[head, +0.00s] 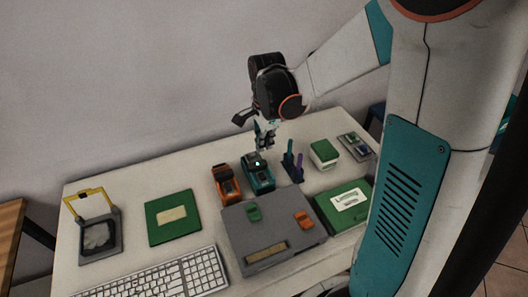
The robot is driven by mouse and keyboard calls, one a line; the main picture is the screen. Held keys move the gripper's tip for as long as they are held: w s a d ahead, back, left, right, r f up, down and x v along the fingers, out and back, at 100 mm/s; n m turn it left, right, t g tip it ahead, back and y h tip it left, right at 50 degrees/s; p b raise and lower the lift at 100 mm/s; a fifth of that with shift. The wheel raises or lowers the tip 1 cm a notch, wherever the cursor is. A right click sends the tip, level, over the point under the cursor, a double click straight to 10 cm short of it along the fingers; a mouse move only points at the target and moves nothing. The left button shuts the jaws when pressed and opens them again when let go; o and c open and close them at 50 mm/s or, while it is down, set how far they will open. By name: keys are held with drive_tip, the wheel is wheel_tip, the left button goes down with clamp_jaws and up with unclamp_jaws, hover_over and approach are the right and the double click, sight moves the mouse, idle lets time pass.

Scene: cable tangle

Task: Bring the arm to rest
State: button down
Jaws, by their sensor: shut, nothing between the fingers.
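My arm reaches in from the upper right of the head view and bends down over the white table (140,180). My gripper (264,148) points down above a teal device (262,183) near the middle of the table. It looks shut, with nothing seen between the fingers. Whether the fingertips touch the teal device or hang just above it, I cannot tell. An orange device (227,188) stands just left of the teal one.
A holder with upright pens (292,168) stands close right of my gripper. A green-topped box (323,152) and a green labelled box (346,203) lie further right. A grey case (255,245), green board (163,234), yellow-handled device (116,247) and keyboard (165,282) fill the front and left.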

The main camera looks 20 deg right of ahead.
drive_tip(key=shift+w+r+p, duration=0.15)
drive_tip(key=shift+r+p, duration=0.25)
drive_tip(key=shift+r, duration=1.35)
drive_tip(key=shift+r, duration=0.1)
drive_tip(key=s+a+r+n+t, duration=0.1)
drive_tip(key=s+r+n+t, duration=0.2)
drive_tip(key=s+r+n, duration=0.2)
drive_tip(key=s+a+r+n+t, duration=0.2)
drive_tip(key=s+r+n, duration=0.3)
drive_tip(key=s+n, duration=0.7)
drive_tip(key=shift+r+n+t, duration=0.35)
drive_tip(key=shift+n+t, duration=0.15)
drive_tip(key=shift+t, duration=0.3)
drive_tip(key=shift+a, duration=0.1)
